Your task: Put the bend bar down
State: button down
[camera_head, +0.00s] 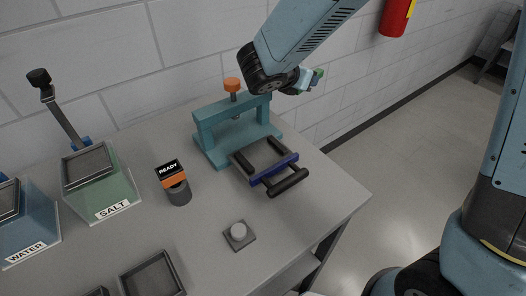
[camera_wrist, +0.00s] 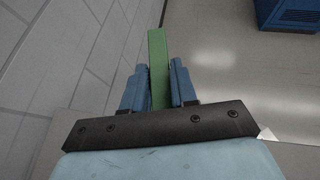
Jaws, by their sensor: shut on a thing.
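The bend bar appears to be the green bar (camera_wrist: 158,55) between my gripper's fingers in the wrist view. It sticks out past the fingertips. In the head view only a small green end (camera_head: 318,74) of it shows. My gripper (camera_head: 308,80) is shut on the bar and held in the air, beyond the back right of the bench. It also shows in the wrist view (camera_wrist: 158,84), with one blue finger on each side of the bar.
The front-right benchtop (camera_head: 335,200) is clear.

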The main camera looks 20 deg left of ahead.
jog(key=s+a+r, duration=0.1)
jog(key=s+r, duration=0.1)
jog(key=s, duration=1.4)
jog(key=s+r, duration=0.2)
jog(key=s, duration=1.4)
jog(key=shift+s+a+r+m+h, duration=0.15)
jog(key=shift+a+r+m+h, duration=0.15)
jog(key=shift+a+m, duration=0.1)
jog(key=shift+f, duration=0.1)
send_over(257, 158)
jog(key=s, duration=0.1)
jog(key=f, duration=0.8)
jog(key=shift+s+d+f, duration=0.1)
jog(key=shift+s+d, duration=0.05)
jog(key=shift+d, duration=0.15)
jog(key=shift+w+a+f, duration=0.2)
jog(key=shift+w+f, duration=0.15)
jog(key=shift+f, duration=0.05)
jog(key=shift+w+a+f, duration=0.1)
jog(key=shift+w+f, duration=0.05)
jog(key=shift+f, duration=0.75)
jog(key=shift+w+a+f, duration=0.1)
jog(key=shift+w+f, duration=0.05)
jog(key=shift+f, duration=0.7)
jog(key=shift+f, duration=0.2)
